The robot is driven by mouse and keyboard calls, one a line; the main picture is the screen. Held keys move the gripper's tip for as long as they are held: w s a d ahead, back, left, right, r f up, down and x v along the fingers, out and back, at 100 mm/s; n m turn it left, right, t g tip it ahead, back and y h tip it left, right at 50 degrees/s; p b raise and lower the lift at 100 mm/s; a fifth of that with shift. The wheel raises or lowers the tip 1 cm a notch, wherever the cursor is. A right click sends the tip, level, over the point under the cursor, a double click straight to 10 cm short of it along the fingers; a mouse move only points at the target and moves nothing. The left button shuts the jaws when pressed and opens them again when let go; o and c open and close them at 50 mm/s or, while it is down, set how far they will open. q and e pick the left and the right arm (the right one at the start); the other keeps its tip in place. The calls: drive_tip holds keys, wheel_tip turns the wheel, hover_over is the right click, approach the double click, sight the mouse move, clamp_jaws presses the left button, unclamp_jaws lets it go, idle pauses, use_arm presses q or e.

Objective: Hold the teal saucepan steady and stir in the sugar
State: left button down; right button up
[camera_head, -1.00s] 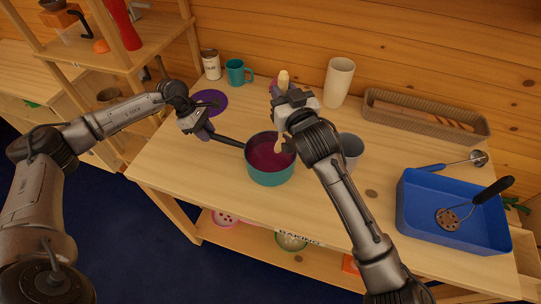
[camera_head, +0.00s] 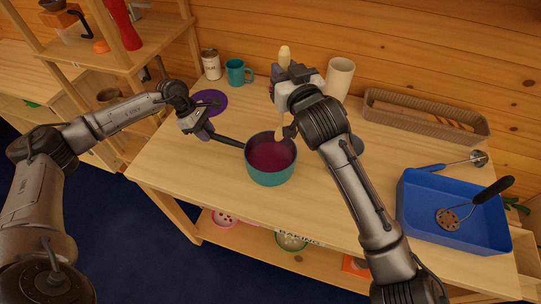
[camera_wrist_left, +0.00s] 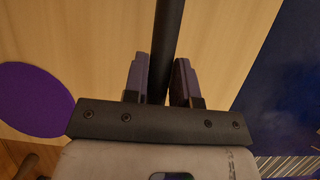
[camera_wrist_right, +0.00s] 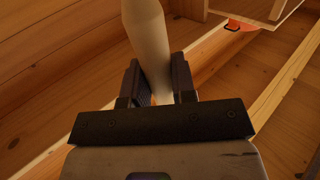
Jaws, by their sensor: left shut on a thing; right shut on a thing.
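The teal saucepan (camera_head: 270,177) stands on the wooden table with dark red-purple contents (camera_head: 268,153) inside. Its dark handle (camera_head: 228,141) points to the upper left. My left gripper (camera_head: 205,133) is shut on that handle, which also shows between the fingers in the left wrist view (camera_wrist_left: 165,45). My right gripper (camera_head: 283,92) is shut on a pale wooden spoon (camera_head: 285,53), held upright over the far side of the pan. The spoon also shows between the fingers in the right wrist view (camera_wrist_right: 148,45). Its lower end is at the pan's far rim; how deep it goes is unclear. No sugar is recognisable in the pan.
A labelled white can (camera_head: 211,65), a teal mug (camera_head: 237,73) and a purple disc (camera_head: 210,101) stand at the back left. A cream cup (camera_head: 340,76) and a wicker basket (camera_head: 420,115) are behind. A blue tray (camera_head: 425,220) with a skimmer (camera_head: 465,210) is at right.

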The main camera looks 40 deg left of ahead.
idle(0.4)
use_arm(q)
drive_tip(key=c, duration=0.8)
unclamp_jaws()
drive_tip(key=shift+c, duration=0.2)
